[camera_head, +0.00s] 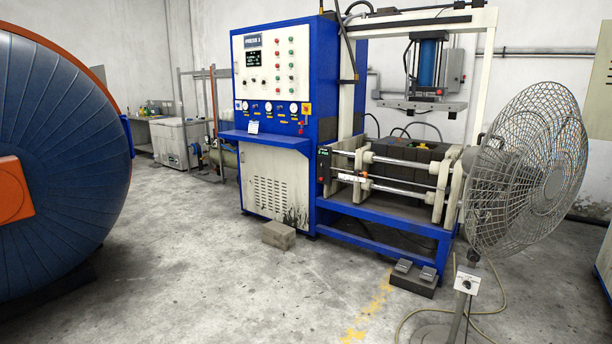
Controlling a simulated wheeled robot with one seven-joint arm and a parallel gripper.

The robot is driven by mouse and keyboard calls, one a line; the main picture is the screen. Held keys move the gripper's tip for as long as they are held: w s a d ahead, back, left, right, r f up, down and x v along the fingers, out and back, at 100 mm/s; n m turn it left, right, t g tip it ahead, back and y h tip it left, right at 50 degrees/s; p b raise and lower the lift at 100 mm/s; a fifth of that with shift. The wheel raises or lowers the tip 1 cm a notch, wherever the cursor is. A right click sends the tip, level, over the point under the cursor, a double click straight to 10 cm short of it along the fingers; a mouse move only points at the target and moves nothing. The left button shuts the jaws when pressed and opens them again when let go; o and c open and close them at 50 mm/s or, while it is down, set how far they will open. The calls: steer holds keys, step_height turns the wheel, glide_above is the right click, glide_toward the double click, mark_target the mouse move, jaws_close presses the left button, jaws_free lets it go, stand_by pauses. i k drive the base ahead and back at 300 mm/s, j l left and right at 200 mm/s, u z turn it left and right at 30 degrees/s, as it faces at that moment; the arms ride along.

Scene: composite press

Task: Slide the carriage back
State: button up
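The press (270,110) stands at the middle, with a blue and white control cabinet at its left. Two horizontal steel guide rods (400,163) run along the front of its bed. A pale upright plate (440,190) carries the rods near their right end. I cannot tell which of these parts is the carriage. The upper head with a blue cylinder (428,64) hangs above the bed. My gripper is not in view.
A large caged fan (525,165) on a stand blocks the right front of the press. A foot pedal (413,278) and a grey block (279,235) lie on the floor. A big blue round vessel (60,150) fills the left. The floor (200,270) between is clear.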

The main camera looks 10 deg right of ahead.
mark_target(427, 41)
steer(key=i+u, duration=0.15)
steer(key=i, duration=0.85)
steer(key=i+l+u, duration=0.1)
steer(key=i, duration=0.95)
steer(key=i+z, duration=0.15)
steer(key=i, duration=0.4)
steer(key=i+j+z, duration=0.15)
steer(key=i, duration=0.4)
steer(key=i+j+z, duration=0.2)
steer(key=i, duration=0.35)
steer(key=i+l+z, duration=0.25)
steer(key=i+z, duration=0.15)
steer(key=i, duration=0.2)
steer(key=i+z, duration=0.4)
steer(key=i, duration=0.15)
steer(key=i+z, duration=0.45)
steer(key=i, duration=0.5)
steer(key=i+j+z, duration=0.1)
steer(key=j+z, duration=0.25)
steer(key=i+j+z, duration=0.1)
steer(key=j+z, duration=0.6)
steer(key=i+l, duration=0.05)
steer(key=l, duration=0.05)
